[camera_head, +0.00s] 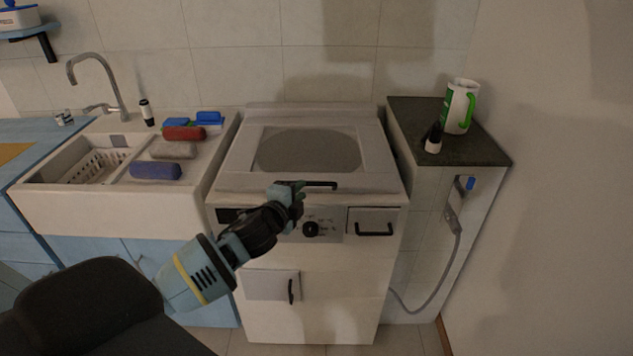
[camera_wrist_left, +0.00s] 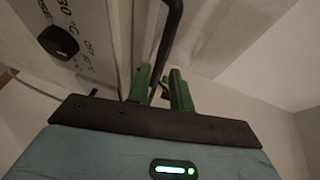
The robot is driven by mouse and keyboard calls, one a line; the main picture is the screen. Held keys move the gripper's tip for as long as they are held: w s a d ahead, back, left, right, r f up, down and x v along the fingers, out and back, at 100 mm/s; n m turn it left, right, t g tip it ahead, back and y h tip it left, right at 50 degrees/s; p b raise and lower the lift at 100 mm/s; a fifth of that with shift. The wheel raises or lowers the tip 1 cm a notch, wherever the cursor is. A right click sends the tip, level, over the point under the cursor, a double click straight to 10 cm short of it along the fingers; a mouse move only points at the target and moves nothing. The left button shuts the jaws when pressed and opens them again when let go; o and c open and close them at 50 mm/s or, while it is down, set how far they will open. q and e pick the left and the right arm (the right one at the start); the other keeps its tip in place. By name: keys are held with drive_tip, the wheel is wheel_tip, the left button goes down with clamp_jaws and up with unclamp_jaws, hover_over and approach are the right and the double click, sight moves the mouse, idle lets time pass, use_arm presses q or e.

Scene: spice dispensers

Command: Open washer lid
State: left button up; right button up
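The white washer (camera_head: 265,236) stands in the middle of the head view. Its lid (camera_head: 240,160), with a grey oval window, lies flat and closed on top. A black lid handle (camera_head: 322,184) runs along the lid's front edge. My left gripper (camera_head: 296,190) is at the left end of this handle. In the left wrist view, the green fingers of my left gripper (camera_wrist_left: 160,88) are close together, with the black handle (camera_wrist_left: 172,28) between them. The gripper looks shut on the handle. My right gripper is not in view.
A sink (camera_head: 110,205) with sponges and a basket stands to the left. The tiled wall is behind. The space above the lid is clear.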

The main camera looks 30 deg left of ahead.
sight(307, 185)
use_arm(q)
drive_tip(key=shift+b+x, duration=0.35)
drive_tip(key=shift+x, duration=3.4)
drive_tip(key=shift+d, duration=0.15)
clamp_jaws()
